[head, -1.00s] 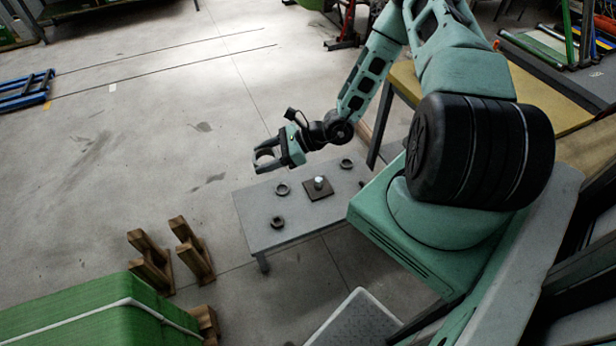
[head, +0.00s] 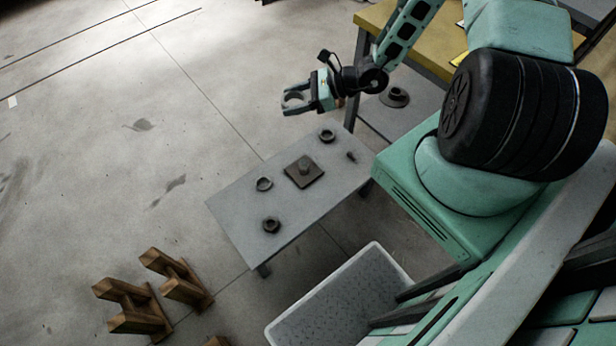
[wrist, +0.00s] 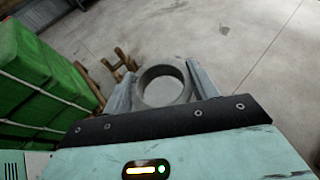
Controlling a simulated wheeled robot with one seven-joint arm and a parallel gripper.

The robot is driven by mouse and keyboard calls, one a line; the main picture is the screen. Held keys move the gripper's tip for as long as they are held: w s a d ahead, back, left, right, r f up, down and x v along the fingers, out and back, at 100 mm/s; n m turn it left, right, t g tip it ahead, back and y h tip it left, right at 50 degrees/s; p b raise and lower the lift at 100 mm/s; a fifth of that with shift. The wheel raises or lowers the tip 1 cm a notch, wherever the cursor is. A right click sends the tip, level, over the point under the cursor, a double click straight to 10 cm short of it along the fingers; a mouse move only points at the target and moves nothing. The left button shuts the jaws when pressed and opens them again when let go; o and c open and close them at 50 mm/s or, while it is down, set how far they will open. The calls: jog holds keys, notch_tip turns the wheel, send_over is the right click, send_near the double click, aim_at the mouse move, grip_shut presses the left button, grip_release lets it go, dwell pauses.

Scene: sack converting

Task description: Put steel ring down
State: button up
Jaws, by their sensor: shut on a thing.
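My gripper (head: 294,99) is shut on the steel ring (wrist: 163,87), a grey round ring between its two fingers in the wrist view. In the head view my gripper holds the ring in the air, past the far edge of the low grey table (head: 232,207). On that table stand several small dark parts: a ring-like one (head: 264,184), another nearer the front (head: 271,225), and one at the back (head: 327,135). A dark square plate with a short round post (head: 304,172) sits in the middle of the table.
A grey open bin (head: 335,300) stands in front of the table. Wooden trestles (head: 150,290) stand on the floor at the lower left. A yellow-topped bench (head: 420,40) is behind at the right. A green wrapped stack (wrist: 40,75) shows in the wrist view. Open floor lies left.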

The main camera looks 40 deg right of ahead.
jog(key=m+t+b, duration=0.1)
jog(key=b, duration=4.2)
send_over(304, 168)
jog(key=w+d, duration=0.1)
jog(key=w, duration=0.1)
jog(key=shift+h, duration=0.4)
notch_tip(304, 168, down, 36)
jog(key=shift+d+f, duration=0.1)
notch_tip(304, 168, down, 10)
jog(key=b, duration=0.5)
jog(key=o, duration=1.3)
jog(key=shift+s, duration=0.1)
